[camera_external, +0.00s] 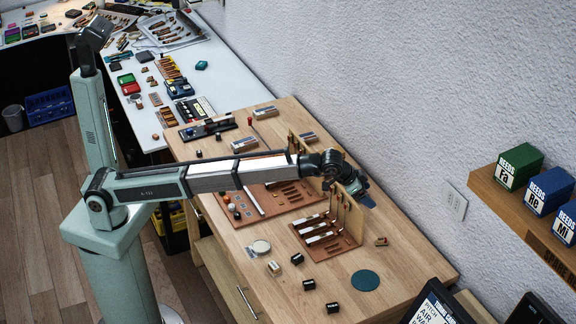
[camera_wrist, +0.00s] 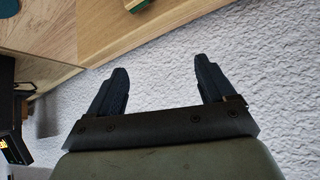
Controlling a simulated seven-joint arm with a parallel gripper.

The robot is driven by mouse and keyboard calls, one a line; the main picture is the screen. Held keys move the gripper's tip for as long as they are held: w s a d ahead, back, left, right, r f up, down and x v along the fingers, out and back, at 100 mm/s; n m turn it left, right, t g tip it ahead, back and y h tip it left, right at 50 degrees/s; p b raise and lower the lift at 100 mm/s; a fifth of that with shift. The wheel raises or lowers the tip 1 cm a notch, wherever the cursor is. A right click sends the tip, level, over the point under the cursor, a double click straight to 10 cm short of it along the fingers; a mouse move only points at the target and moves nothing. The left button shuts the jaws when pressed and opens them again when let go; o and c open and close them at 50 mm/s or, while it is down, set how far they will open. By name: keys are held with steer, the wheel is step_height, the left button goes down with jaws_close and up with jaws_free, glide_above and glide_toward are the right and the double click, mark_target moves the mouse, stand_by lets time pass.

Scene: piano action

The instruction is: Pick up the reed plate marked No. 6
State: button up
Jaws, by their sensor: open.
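I cannot make out a "No. 6" mark on anything, so I cannot tell which piece is the reed plate. Small pieces lie on the wooden bench (camera_external: 420,262), including a brown piece (camera_external: 381,241), a tan block (camera_external: 274,267) and black blocks (camera_external: 332,307). My gripper (camera_external: 365,194) is above the bench near the wall, close to the brown rack (camera_external: 335,246) with upright pieces. In the wrist view my gripper (camera_wrist: 163,71) is open, with nothing between its fingers. The white wall (camera_wrist: 170,110) lies behind the fingers, and the bench edge (camera_wrist: 160,32) crosses above them.
A dark green disc (camera_external: 365,280) and a round pale dish (camera_external: 260,247) lie on the bench. A wall shelf (camera_external: 487,190) holds boxes marked REEDS (camera_external: 518,167). Dark screens (camera_external: 435,305) stand at the front right. The bench is fairly clear right of the disc.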

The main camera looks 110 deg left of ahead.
steer(key=s+a+f+n+g+h, duration=0.1)
steer(key=s+a+f+n+g, duration=0.15)
steer(key=s+a, duration=1.05)
steer(key=shift+g, duration=0.35)
steer(key=x, duration=1.3)
steer(key=shift+d+f, duration=0.1)
steer(key=shift+f, duration=0.15)
steer(key=c, duration=1.2)
